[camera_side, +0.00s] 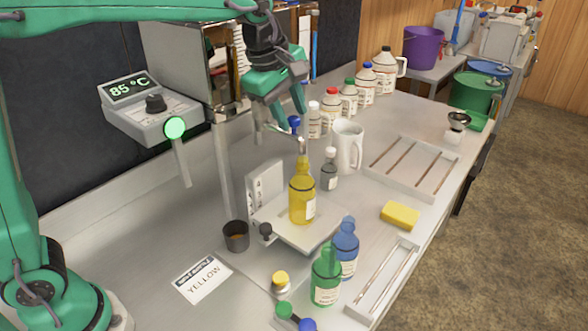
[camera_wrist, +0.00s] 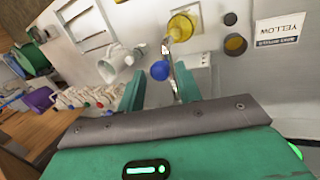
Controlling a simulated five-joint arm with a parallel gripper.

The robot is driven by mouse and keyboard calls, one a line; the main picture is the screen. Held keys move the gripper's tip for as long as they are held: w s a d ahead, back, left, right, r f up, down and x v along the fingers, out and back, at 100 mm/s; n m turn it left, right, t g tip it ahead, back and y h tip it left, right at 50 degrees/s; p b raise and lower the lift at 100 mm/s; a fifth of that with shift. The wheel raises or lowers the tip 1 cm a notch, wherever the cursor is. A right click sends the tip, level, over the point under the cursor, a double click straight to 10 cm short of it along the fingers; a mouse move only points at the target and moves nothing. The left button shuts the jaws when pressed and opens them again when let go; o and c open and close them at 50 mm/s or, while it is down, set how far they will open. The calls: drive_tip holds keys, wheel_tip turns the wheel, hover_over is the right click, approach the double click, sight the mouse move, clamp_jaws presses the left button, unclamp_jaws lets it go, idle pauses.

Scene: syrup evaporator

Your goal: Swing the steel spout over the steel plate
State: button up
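The steel spout (camera_side: 301,146) reaches out from the evaporator, its bent tip appearing just above the neck of a yellow bottle (camera_side: 303,190). A blue knob (camera_side: 293,122) sits by the spout; it also shows in the wrist view (camera_wrist: 160,70), with the spout (camera_wrist: 168,50) beside it. The bottle stands upright on the steel plate (camera_side: 285,229), which has a white upright scale at its back. My gripper (camera_side: 279,112) is open and empty near the knob. In the wrist view its fingers (camera_wrist: 158,85) lie either side of the knob's line; contact cannot be told.
A white mug (camera_side: 347,146), a small grey bottle (camera_side: 329,170) and several jugs stand behind the plate. Blue (camera_side: 344,250) and green (camera_side: 326,277) bottles stand in front. A dark cup (camera_side: 236,236) and a YELLOW card (camera_side: 203,279) lie left. A sponge (camera_side: 399,215) lies right.

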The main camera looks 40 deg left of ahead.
drive_tip(key=shift+v, duration=1.8)
drive_tip(key=s+a+m+t, duration=0.3)
drive_tip(key=s+a+m, duration=0.3)
drive_tip(key=s+m, duration=0.5)
drive_tip(key=s+a+f+m+g+y, duration=0.1)
drive_tip(key=s+a+f+m, duration=0.4)
drive_tip(key=s+f, duration=0.4)
drive_tip(key=shift+s+a+f+m, duration=0.25)
drive_tip(key=shift+s+m, duration=0.25)
drive_tip(key=shift+s, duration=0.65)
